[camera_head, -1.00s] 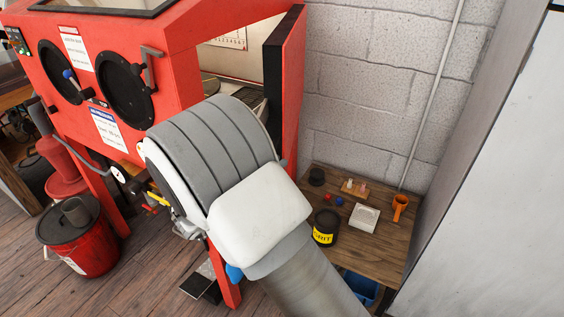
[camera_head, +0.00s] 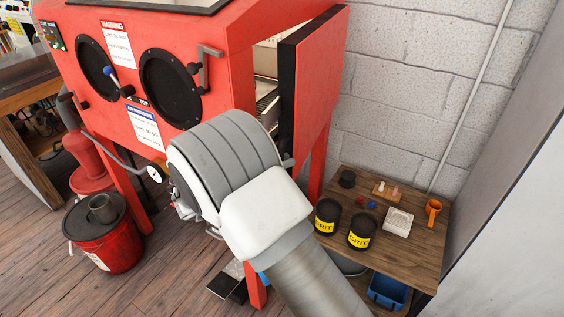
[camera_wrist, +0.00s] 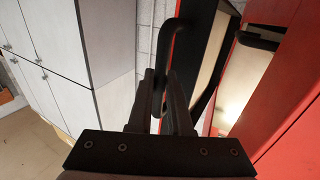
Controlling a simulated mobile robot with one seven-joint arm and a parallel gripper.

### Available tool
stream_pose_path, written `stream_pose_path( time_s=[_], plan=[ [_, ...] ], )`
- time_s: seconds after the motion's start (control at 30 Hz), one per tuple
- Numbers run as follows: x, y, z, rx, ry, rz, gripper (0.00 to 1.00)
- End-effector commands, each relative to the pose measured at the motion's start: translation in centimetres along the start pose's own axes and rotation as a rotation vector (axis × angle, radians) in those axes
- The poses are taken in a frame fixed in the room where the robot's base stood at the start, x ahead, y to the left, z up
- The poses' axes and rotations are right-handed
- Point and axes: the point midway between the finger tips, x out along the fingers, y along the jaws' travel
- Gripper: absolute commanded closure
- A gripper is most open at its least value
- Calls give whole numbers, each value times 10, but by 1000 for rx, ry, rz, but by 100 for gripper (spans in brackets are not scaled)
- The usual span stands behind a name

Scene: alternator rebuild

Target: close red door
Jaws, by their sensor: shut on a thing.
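The red door (camera_head: 318,75) with a black edge stands partly open on the right side of the red blast cabinet (camera_head: 230,45). A gap to the lit inside shows between door and cabinet. In the wrist view, the door (camera_wrist: 196,28) has a black bar handle (camera_wrist: 172,36) that bends down between my fingers. My gripper (camera_wrist: 164,92) is shut on this handle. In the head view, my arm hides the gripper and the lower part of the opening.
A low wooden table (camera_head: 415,250) behind my arm carries grit cans (camera_head: 362,231), a white tray (camera_head: 398,222) and an orange cup (camera_head: 433,208). A red bucket (camera_head: 105,243) stands on the floor at left. A block wall (camera_head: 400,100) is close behind the door.

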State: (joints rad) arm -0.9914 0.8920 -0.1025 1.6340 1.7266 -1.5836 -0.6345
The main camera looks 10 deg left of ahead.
Motion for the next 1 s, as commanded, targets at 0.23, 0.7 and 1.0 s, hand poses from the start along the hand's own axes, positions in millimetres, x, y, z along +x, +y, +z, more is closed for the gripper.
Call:
stream_pose_path(
  time_s=[0.23, 0.7, 1.0],
  plan=[
    [2, -1, -2, 1, 3, 14, 100],
    [2, -1, -2, 2, 3, 16, 79],
    [1, -1, -1, 1, 1, 15, 54]
  ],
)
